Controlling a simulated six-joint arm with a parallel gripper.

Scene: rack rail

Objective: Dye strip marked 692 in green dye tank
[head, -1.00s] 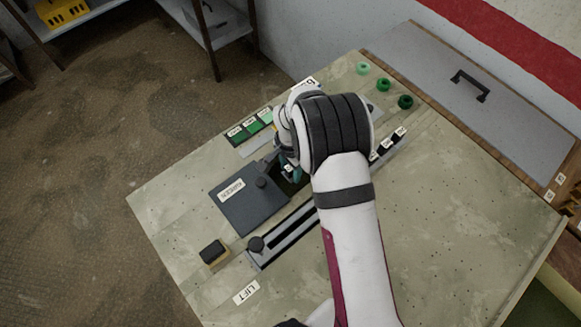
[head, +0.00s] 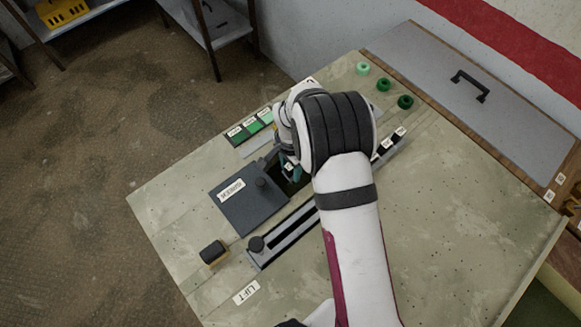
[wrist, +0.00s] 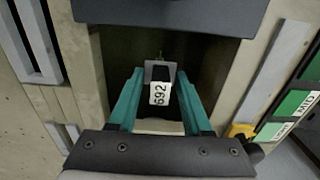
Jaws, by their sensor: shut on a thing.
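My gripper (wrist: 160,76) has teal fingers shut on a grey strip holder (wrist: 148,74) with a white label reading 692 (wrist: 160,94). In the wrist view the holder is over a dark, rectangular tank opening (wrist: 121,50), with a small green bit just beyond its top. The strip below the holder is hidden, and I cannot tell how deep it is. In the head view my arm covers most of the gripper; a teal finger (head: 297,174) shows at the opening.
Several labelled green swatches (head: 250,128) lie behind the tank. Green round pots (head: 383,85) stand at the back. Black labelled holders (head: 388,143) sit on a rail right of my arm. A knobbed slide (head: 285,235) and a black block (head: 212,251) are in front.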

